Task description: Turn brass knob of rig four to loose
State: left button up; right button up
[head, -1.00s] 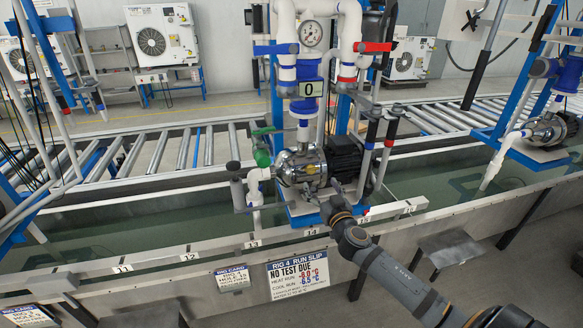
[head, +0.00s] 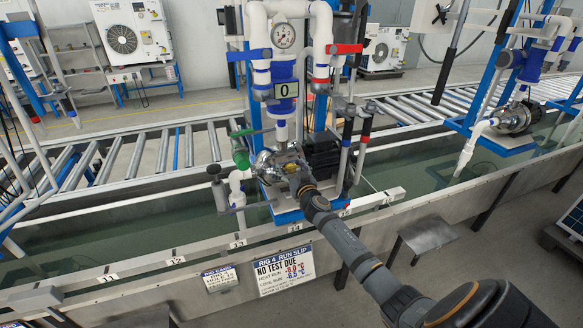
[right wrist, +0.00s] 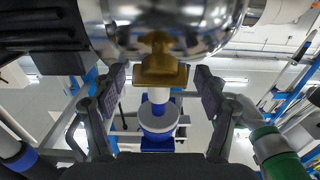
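The brass knob (right wrist: 160,62) sits against the shiny round pump body (right wrist: 110,25) in the right wrist view. In the head view a small brass spot (head: 291,167) shows on the steel pump (head: 268,165) of rig four. My right gripper (right wrist: 160,88) is open, its two dark pads on either side of the knob's lower end with a gap at each side. In the head view it (head: 297,178) is at the front of the pump, its fingers partly hidden by my arm. My left gripper is not in view.
A green-handled valve (head: 240,150) stands left of the pump. The counter (head: 285,90) above reads 0, below a gauge (head: 284,36). The rig 4 run slip (head: 284,268) says "NO TEST DUE". A water trough (head: 120,245) runs beneath; another rig (head: 515,120) stands right.

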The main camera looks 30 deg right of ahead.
jog(key=c, duration=1.1)
jog(key=n+y+p, duration=0.1)
jog(key=n, duration=0.1)
jog(key=shift+r+n+p, duration=0.15)
jog(key=shift+n+p, duration=0.15)
jog(key=n+y+p, duration=0.2)
jog(key=n+p, duration=0.2)
jog(key=n+y+p, duration=0.2)
jog(key=n+p, duration=0.2)
jog(key=p, duration=0.1)
jog(key=shift+r+g+y, duration=0.2)
jog(key=shift+g+y, duration=0.2)
jog(key=n+g+y+p, duration=0.1)
jog(key=n, duration=0.1)
jog(key=n+g+p, duration=0.1)
jog(key=n+p, duration=0.1)
jog(key=n, duration=0.1)
jog(key=shift+a+f+y, duration=0.1)
jog(key=shift+f+y, duration=0.1)
jog(key=shift+y, duration=0.2)
jog(key=n+p, duration=0.1)
jog(key=n, duration=0.1)
jog(key=n+g, duration=0.1)
jog(key=shift+f+n+g+y+p, duration=0.15)
jog(key=shift+n+g+y+p, duration=0.15)
jog(key=shift+n+p, duration=0.1)
jog(key=shift+f+n+g, duration=0.1)
jog(key=shift+n+g, duration=0.4)
jog(key=shift+n, duration=0.5)
jog(key=shift+s+a+f, duration=0.1)
